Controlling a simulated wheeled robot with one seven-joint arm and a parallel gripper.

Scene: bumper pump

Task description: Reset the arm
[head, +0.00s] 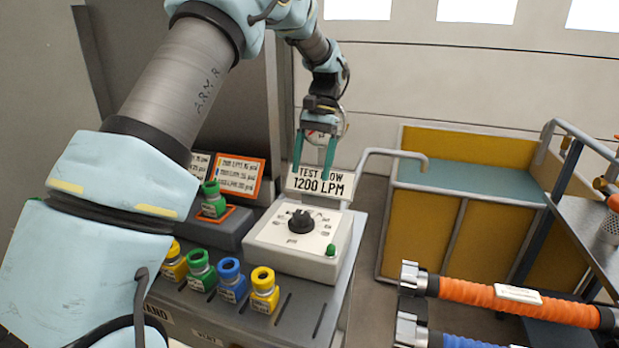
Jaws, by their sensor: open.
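My gripper (314,165) is at the end of my arm, which reaches in from the left of the head view. Its two green fingers point down and are spread apart, with nothing between them that I can see held. The fingertips appear in front of or just above the sign reading "TEST FLOW 1200 LPM" (320,184). I cannot tell the exact distance to it. A round gauge (340,124) shows partly behind the gripper. Below the sign is a white control box (270,247) with a black knob (301,222) and a green button (331,250).
Several yellow, green and blue fittings (264,289) stand along the bench front (335,312). A green fitting (213,200) sits on a dark block beside an orange-edged card (241,177). A yellow-walled tank (470,185) stands right. An orange hose (470,293) and blue hose (460,342) lie lower right.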

